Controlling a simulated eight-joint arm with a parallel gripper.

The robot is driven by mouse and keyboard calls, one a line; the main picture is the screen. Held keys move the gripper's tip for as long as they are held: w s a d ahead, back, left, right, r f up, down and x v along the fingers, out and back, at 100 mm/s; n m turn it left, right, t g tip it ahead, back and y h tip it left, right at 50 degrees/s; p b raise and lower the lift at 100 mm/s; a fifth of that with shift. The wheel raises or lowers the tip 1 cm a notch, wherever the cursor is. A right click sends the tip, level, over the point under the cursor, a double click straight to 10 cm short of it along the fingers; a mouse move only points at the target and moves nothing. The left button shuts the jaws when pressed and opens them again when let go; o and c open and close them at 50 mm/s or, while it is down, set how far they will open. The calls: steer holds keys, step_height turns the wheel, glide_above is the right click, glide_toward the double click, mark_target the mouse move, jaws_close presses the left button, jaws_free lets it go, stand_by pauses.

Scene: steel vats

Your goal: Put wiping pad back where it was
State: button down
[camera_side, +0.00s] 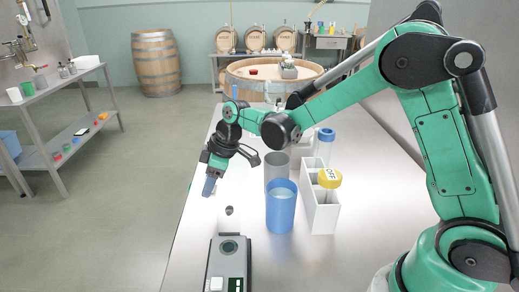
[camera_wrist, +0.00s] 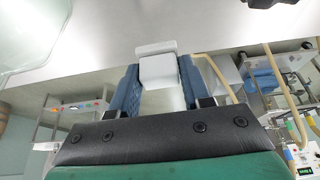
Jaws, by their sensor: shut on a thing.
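My gripper (camera_side: 209,187) is over the left edge of the steel table (camera_side: 190,250), its blue fingers pointing down. In the wrist view its two blue fingers (camera_wrist: 159,88) are closed on a small white block with a wider flat end, which I take to be the wiping pad (camera_wrist: 160,69). In the side view the fingers hide the pad, and I cannot tell whether it touches the tabletop.
A grey bench device (camera_side: 229,250) stands at the table's front, with a small dark round item (camera_side: 229,210) behind it. To the right are a blue cup (camera_side: 281,207), a grey cup (camera_side: 277,170) and a white rack (camera_side: 320,208) with a yellow-capped container (camera_side: 329,178).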

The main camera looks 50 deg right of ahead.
mark_target(216, 189)
steer(key=shift+f, duration=2.45)
steer(key=shift+c, duration=2)
jaws_free()
steer(key=shift+f, duration=0.15)
steer(key=v, duration=1.2)
steer(key=s+d+r+m+t+h, duration=0.2)
steer(key=s+m+t+h, duration=0.1)
steer(key=s+m, duration=0.6)
steer(key=shift+s+d+r+t, duration=0.15)
steer(key=shift+s+t, duration=0.35)
steer(key=shift+s, duration=1)
